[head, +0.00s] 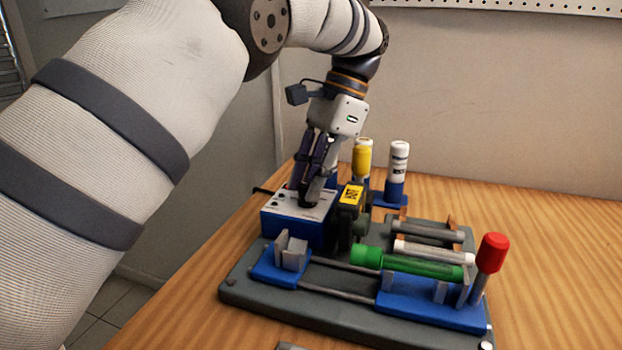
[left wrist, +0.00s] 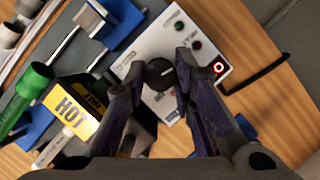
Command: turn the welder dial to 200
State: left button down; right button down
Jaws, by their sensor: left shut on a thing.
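The welder (head: 291,234) is a blue box with a pale top panel, standing at the left rear of the grey base. In the left wrist view its white panel (left wrist: 188,32) carries a round black dial (left wrist: 159,73) with a light pointer mark. A small red lit display (left wrist: 219,68) beside it seems to show a 0. My left gripper (head: 308,198) points down onto the panel. In the left wrist view its fingers (left wrist: 160,75) stand on both sides of the dial and are shut on it. My right gripper is not in view.
A black and yellow tag marked HOT (left wrist: 72,108) is close beside the gripper. The wooden table (head: 560,250) is clear at far right.

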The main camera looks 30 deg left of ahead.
pick_arm(q)
jog(key=c, duration=1.3)
grip_release()
jog(key=shift+c, duration=0.2)
